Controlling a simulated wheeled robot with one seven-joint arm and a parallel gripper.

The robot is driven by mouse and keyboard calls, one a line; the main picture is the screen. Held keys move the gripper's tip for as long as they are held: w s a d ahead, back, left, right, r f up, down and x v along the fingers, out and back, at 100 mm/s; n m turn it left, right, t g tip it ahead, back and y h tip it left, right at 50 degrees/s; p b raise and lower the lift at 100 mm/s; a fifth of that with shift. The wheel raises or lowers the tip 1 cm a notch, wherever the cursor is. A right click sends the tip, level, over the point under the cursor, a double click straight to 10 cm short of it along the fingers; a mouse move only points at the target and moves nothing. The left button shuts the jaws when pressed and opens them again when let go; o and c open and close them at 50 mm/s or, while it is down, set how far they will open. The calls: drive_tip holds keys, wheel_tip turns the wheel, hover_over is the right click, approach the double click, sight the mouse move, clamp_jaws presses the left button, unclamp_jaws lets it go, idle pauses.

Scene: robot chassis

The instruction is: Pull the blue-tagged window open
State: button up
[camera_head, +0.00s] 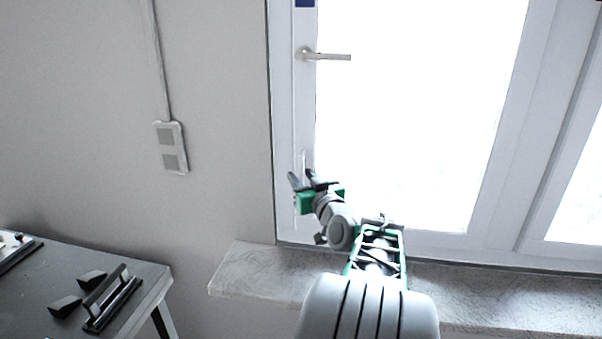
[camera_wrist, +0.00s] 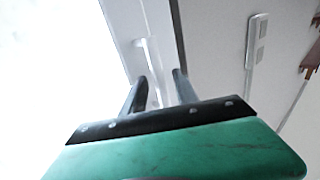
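The white-framed window (camera_head: 410,110) stands with a blue tag (camera_head: 305,3) at its upper left, cut by the top edge. A metal lever handle (camera_head: 323,56) sticks out sideways from the left frame. Lower on that frame is a slim white vertical pull handle (camera_head: 303,158), which also shows in the wrist view (camera_wrist: 149,62). My gripper (camera_head: 300,174) is in front of the lower left frame, close to this pull handle. In the wrist view my gripper (camera_wrist: 160,75) has its dark fingers apart, with nothing held between them. Whether they touch the frame is unclear.
A stone sill (camera_head: 255,268) runs below the window. A grey table (camera_head: 140,280) at lower left holds a black-handled tool (camera_head: 108,298) and dark blocks (camera_head: 65,306). A wall socket (camera_head: 171,147) with a cable is left of the window. A second window pane (camera_head: 580,190) is at right.

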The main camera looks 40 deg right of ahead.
drive_tip(key=shift+w+d, duration=0.1)
drive_tip(key=shift+w, duration=0.2)
drive_tip(key=shift+c, duration=0.4)
clamp_jaws()
idle(0.8)
